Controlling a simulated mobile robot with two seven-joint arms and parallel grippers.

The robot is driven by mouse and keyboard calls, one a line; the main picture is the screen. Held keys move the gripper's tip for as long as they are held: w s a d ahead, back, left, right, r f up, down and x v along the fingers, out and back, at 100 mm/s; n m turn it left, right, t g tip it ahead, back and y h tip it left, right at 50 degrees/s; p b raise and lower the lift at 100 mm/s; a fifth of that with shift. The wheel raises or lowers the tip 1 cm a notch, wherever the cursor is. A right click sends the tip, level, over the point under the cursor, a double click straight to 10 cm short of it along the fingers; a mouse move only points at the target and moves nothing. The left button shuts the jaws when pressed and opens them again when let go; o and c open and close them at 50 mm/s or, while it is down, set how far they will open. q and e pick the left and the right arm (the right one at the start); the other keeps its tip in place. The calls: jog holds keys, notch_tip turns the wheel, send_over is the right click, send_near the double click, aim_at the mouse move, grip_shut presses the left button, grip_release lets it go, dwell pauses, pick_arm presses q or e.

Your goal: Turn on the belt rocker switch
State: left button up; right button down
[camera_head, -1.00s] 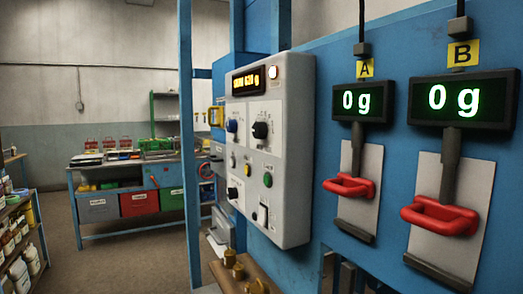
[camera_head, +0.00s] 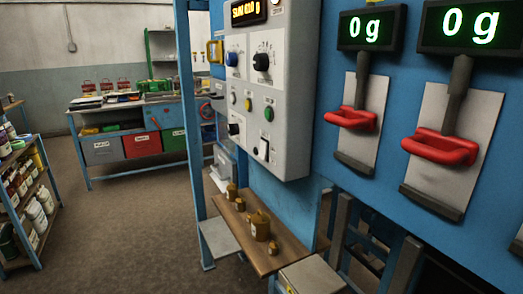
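A grey control box (camera_head: 285,110) is mounted on the blue frame in the middle of the view. Near its lower right edge is a small black-and-white rocker-type switch (camera_head: 263,148); its label is too small to read, and I cannot tell its position. Above it are a green button (camera_head: 268,114), a yellow button (camera_head: 248,104), a black knob (camera_head: 262,62) and a blue knob (camera_head: 232,59). Another black knob (camera_head: 235,129) sits at lower left. Neither of my grippers is in view.
A wooden shelf (camera_head: 243,235) with brass weights (camera_head: 260,226) juts out below the box. Red handles (camera_head: 352,119) and displays (camera_head: 372,28) reading 0 g are on the right.

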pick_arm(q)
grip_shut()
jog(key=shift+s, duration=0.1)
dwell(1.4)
